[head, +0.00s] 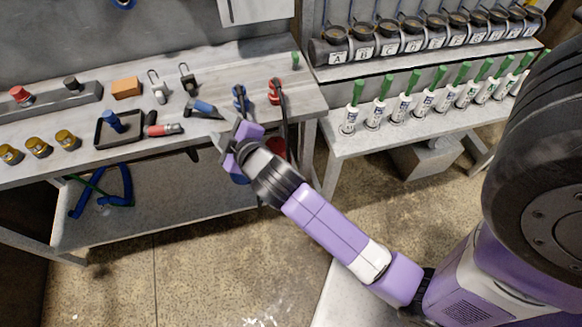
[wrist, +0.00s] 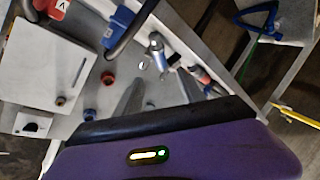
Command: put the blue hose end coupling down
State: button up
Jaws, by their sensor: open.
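The blue hose end coupling appears to be the blue-sleeved piece with a pale metal end (head: 203,107). It lies on the grey workbench (head: 60,165), near the front edge. My gripper (head: 222,143) is open, just in front of and to the right of it, at the bench's edge. In the wrist view a silvery cylindrical end (wrist: 156,46) lies beyond my two grey fingers (wrist: 157,95), apart from them; it seems to belong to this coupling. Nothing shows between the fingers. The purple gripper body hides the lower part of that view.
A similar red piece (head: 165,130) lies to the left, by a black tray (head: 101,139). A blue fitting (head: 240,97) and a red fitting (head: 276,92) with dark hoses stand to the right. Padlocks (head: 157,88) and an orange block (head: 127,88) are behind.

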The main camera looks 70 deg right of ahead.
jog(key=s+a+f+t+y, duration=0.1)
jog(key=s+a+f+y, duration=0.1)
jog(key=s+a, duration=0.45)
jog(key=s+a+f+t+y, duration=0.1)
jog(key=s+a+f+y, duration=0.15)
jog(key=s+a, duration=0.45)
jog(key=s+a+r+m+y, duration=0.1)
jog(key=s+a+r, duration=0.1)
jog(key=s+r, duration=0.2)
jog(key=s+a+r+m+y, duration=0.2)
jog(key=s+r, duration=0.2)
jog(key=s, duration=0.7)
jog(key=shift+s+a, duration=0.25)
jog(key=shift+s, duration=0.05)
jog(key=shift+f, duration=0.1)
